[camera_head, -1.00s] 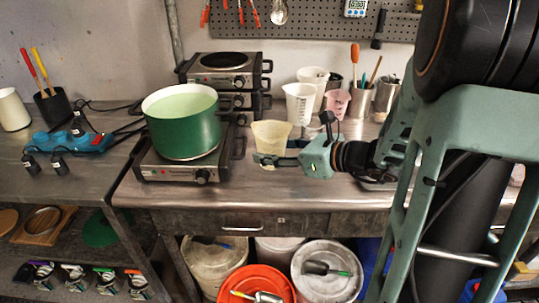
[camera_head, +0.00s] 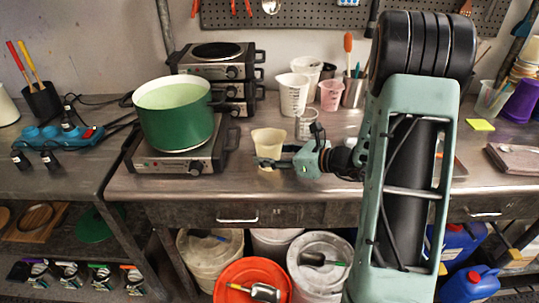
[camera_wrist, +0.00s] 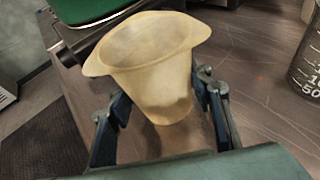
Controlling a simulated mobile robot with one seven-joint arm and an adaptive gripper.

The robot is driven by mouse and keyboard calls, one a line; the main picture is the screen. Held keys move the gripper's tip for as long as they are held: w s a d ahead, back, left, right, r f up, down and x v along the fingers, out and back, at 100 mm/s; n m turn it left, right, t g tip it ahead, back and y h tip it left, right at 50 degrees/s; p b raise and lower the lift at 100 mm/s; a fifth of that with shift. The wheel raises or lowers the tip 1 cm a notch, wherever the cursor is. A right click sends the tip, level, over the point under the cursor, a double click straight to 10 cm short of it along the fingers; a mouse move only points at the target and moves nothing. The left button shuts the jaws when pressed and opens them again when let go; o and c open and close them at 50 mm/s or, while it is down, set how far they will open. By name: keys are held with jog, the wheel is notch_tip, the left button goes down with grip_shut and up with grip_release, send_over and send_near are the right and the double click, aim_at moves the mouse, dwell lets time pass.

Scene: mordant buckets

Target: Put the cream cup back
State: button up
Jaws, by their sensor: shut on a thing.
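The cream cup (camera_head: 267,146) is a pale yellowish, tapered beaker with a flared rim and a spout. It is upright in the head view, just right of the hot plate with the green pot. My gripper (camera_head: 272,162) is shut on it from the right. The wrist view shows the cup (camera_wrist: 150,65) between the two fingers, slightly tilted in the picture, its opening facing up and empty. Its base is close to the counter; I cannot tell whether it touches.
The green pot (camera_head: 175,120) stands on a hot plate (camera_head: 180,168) to the left. A graduated beaker (camera_head: 307,124) stands just behind my gripper. White beakers (camera_head: 293,95) and a pink one (camera_head: 331,95) stand further back. The counter's front strip (camera_head: 225,190) is clear.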

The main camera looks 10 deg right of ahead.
jog(key=shift+r, duration=0.1)
jog(key=o, duration=1.3)
jog(key=shift+o, duration=0.2)
jog(key=shift+s+d+r, duration=0.15)
jog(key=shift+d, duration=0.1)
jog(key=v, duration=1.1)
jog(key=shift+s, duration=0.25)
